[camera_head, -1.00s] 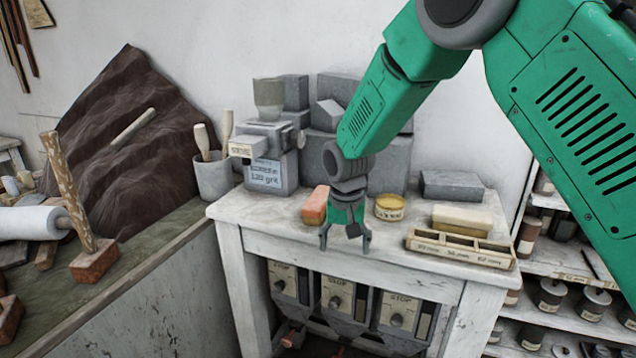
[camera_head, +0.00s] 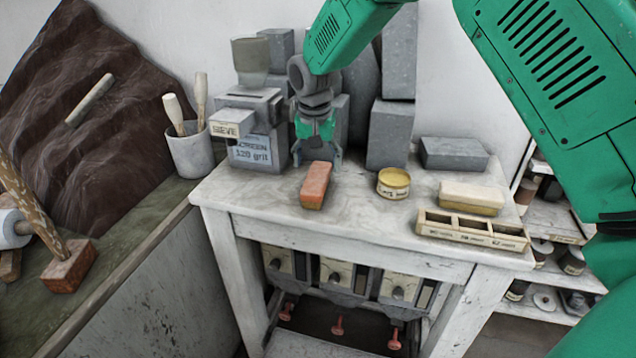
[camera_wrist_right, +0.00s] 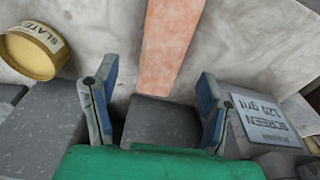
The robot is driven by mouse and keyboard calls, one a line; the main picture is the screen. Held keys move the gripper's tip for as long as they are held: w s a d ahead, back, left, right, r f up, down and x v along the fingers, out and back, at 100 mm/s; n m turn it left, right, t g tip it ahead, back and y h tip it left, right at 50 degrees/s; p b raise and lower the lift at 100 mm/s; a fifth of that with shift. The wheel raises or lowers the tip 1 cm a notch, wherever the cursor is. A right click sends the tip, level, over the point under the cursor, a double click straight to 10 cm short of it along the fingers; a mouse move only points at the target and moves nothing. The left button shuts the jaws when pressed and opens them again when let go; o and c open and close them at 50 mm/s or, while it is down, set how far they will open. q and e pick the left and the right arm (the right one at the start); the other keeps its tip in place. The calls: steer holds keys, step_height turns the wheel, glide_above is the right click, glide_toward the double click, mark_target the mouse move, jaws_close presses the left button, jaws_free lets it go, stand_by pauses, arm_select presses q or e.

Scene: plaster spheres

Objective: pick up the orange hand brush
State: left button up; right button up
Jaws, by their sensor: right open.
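The orange hand brush (camera_head: 316,186) lies on the white worktable, its long side running from front to back. It also shows in the right wrist view (camera_wrist_right: 168,45), running up from between the fingertips to the top edge. My right gripper (camera_head: 318,157) is open and empty. It is just behind the brush's far end in the head view, with its fingers spread and apart from the brush. The blue-grey fingers also show in the right wrist view (camera_wrist_right: 157,80). My left gripper is not in view.
A yellow tin (camera_head: 393,184) stands right of the brush. A grey screen box (camera_head: 250,150) and stone blocks (camera_head: 389,132) stand behind. A cream block (camera_head: 470,197) and a compartment tray (camera_head: 473,231) are at the right. The tabletop left of the brush is clear.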

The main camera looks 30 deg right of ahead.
mark_target(315, 176)
steer(key=shift+w+a+f, duration=0.2)
steer(key=shift+f, duration=0.05)
steer(key=shift+a+f, duration=0.15)
steer(key=f+p, duration=0.1)
steer(key=f, duration=0.3)
steer(key=shift+d, duration=0.2)
steer(key=shift+w+d+f, duration=0.15)
steer(key=shift+d+f, duration=0.15)
steer(key=shift+d, duration=0.15)
steer(key=shift+r, duration=0.1)
steer(key=c, duration=0.7)
steer(key=shift+s, duration=0.2)
steer(key=c, duration=0.6)
steer(key=shift+w+a+r, duration=0.1)
steer(key=shift+w+a, duration=0.05)
steer(key=shift+a, duration=0.3)
steer(key=shift+r, duration=0.15)
steer(key=r, duration=0.5)
steer(key=r+b, duration=0.1)
steer(key=r, duration=0.2)
steer(key=shift+d+r, duration=0.15)
steer(key=shift+d, duration=0.25)
steer(key=shift+a+r, duration=0.3)
steer(key=shift+r, duration=0.4)
